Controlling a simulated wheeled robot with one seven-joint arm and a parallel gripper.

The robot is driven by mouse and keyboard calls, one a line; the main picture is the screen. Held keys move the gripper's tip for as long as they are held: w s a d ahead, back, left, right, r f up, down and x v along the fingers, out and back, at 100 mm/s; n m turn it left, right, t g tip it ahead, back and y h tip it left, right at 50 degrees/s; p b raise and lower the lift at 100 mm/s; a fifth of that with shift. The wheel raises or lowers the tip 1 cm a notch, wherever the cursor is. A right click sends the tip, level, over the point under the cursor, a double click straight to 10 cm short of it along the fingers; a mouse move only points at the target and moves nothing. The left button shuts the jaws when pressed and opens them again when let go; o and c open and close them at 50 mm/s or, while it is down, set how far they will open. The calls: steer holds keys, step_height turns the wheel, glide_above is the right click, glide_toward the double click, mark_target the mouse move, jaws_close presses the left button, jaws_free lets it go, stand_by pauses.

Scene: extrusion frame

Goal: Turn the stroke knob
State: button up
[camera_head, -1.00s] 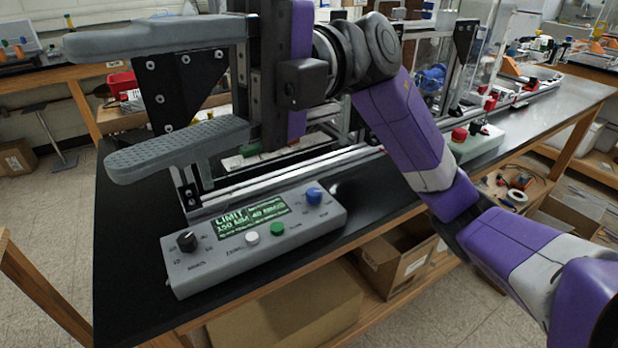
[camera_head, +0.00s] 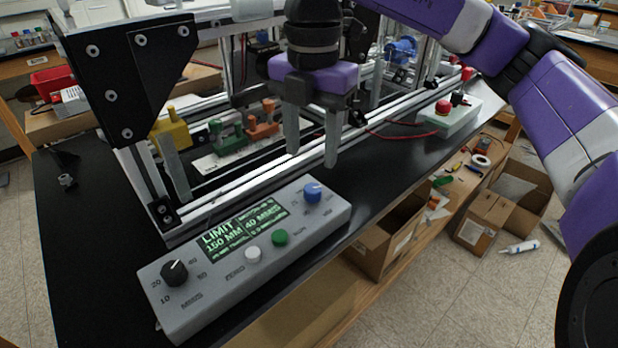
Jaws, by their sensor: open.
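A grey control box (camera_head: 215,297) sits at the front of the black bench. Its blue knob (camera_head: 312,193) is at the right end, with a pale pointer mark; its label is too small to read. A black knob (camera_head: 174,273) is at the left end, with a scale reading 10 to 50. I cannot tell from the labels which is the stroke knob. The green screen (camera_head: 242,231) reads "LIMIT 150 MM" and "40 MM/S". My gripper (camera_head: 312,158) points down, open and empty, its two fingers apart, above and behind the blue knob without touching it.
A white button (camera_head: 253,254) and a green button (camera_head: 280,237) sit between the knobs. The aluminium extrusion frame (camera_head: 240,185) runs behind the box, with a black corner plate (camera_head: 125,75) at left. A red button box (camera_head: 445,115) stands further right.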

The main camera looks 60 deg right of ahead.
mark_target(312, 188)
steer(key=shift+s+d+m, duration=0.1)
steer(key=shift+s+m, duration=0.05)
steer(key=shift+m, duration=0.15)
steer(key=shift+f, duration=0.3)
steer(key=shift+f+b, duration=0.3)
steer(key=shift+f, duration=3.3)
jaws_close()
